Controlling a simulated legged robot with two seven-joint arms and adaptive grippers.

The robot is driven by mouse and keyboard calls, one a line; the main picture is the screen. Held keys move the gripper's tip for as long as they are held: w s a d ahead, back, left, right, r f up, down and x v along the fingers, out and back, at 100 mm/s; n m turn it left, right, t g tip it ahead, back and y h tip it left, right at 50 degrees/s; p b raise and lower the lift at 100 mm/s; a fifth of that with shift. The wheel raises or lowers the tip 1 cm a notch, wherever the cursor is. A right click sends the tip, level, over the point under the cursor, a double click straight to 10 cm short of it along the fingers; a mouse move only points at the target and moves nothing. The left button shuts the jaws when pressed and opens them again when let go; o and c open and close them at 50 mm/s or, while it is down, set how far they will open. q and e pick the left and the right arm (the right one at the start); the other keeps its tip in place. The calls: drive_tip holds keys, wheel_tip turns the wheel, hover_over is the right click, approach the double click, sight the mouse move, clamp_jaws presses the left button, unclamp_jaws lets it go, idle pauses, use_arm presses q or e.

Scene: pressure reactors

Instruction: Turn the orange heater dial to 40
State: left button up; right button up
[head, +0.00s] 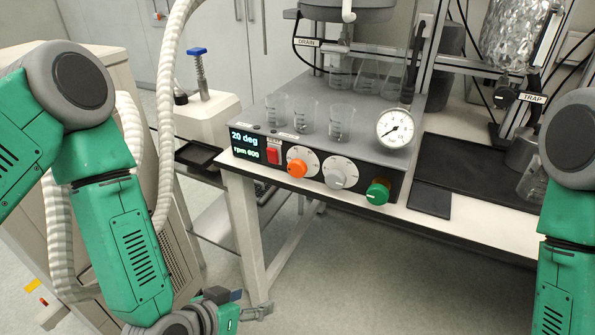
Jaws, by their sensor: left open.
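The orange heater dial (297,168) sits on the front panel of the grey control unit (257,118), between a red switch (273,153) and a grey dial (341,174). The display (247,144) on the panel's left reads 20 deg and rpm 000. My left gripper (256,312) is partly in view at the bottom edge, low and well below the dial, open and apart from the panel. My right arm shows at the right edge, but its gripper is out of the frame.
A green knob (377,191) is at the panel's right end. A pressure gauge (395,128) and several glass beakers (340,122) stand on the unit. The table (435,222) edge runs below the panel. Ribbed hoses and a cabinet are at left. Open floor lies in front.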

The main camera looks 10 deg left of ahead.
use_arm(q)
drive_tip(key=w+d+r+t, duration=0.2)
drive_tip(key=w+r+t, duration=0.1)
drive_tip(key=w+r, duration=0.3)
drive_tip(key=n+t, duration=0.1)
drive_tip(key=t, duration=0.4)
approach(295, 171)
drive_tip(key=shift+h, duration=0.3)
drive_tip(key=b+x, duration=0.1)
drive_tip(key=x, duration=1)
drive_tip(key=shift+w+f, duration=0.1)
drive_tip(key=shift+w, duration=0.1)
drive_tip(key=c, duration=1.2)
